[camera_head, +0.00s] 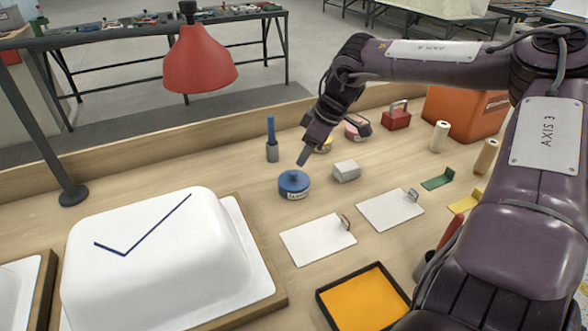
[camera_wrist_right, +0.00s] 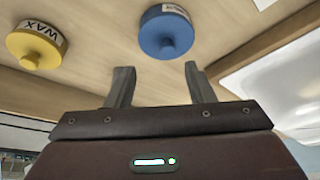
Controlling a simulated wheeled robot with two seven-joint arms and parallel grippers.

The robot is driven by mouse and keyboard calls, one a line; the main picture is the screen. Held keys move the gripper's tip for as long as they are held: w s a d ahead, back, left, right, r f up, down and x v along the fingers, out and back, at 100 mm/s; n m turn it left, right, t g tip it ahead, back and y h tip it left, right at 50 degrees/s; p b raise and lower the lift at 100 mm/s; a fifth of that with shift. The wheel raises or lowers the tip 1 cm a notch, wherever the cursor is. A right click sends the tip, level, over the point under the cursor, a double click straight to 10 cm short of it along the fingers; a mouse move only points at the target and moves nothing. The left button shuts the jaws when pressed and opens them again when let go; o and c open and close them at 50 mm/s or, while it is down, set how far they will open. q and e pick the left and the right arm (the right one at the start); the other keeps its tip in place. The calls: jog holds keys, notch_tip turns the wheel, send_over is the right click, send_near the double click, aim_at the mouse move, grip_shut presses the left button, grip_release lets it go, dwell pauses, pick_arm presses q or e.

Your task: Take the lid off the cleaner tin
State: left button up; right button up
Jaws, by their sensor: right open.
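The blue tin (camera_head: 294,186) with a knobbed blue lid (camera_head: 293,178) and a white label stands upright on the bench, right of the white tub shell. I take it for the cleaner tin; its label is too small to read. It also shows in the right wrist view (camera_wrist_right: 166,32), ahead of the fingers. My right gripper (camera_head: 303,158) is just above and behind the tin in the head view. In the right wrist view its two fingers (camera_wrist_right: 156,82) are apart, with nothing between them. The lid sits on the tin. My left gripper is not in view.
A yellow tin marked WAX (camera_wrist_right: 36,46) stands near. A pale block (camera_head: 346,171) is right of the blue tin, and a grey holder with a blue handle (camera_head: 272,150) is behind it. White cards (camera_head: 317,239) lie in front. The white tub shell (camera_head: 150,250) fills the left.

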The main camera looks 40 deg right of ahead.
aim_at(294, 172)
jog(key=shift+a+f, duration=0.45)
jog(key=shift+f, duration=0.2)
jog(key=shift+x, duration=2.65)
jog(key=shift+a, duration=0.2)
jog(key=shift+c, duration=0.3)
jog(key=shift+r, duration=0.1)
grip_shut()
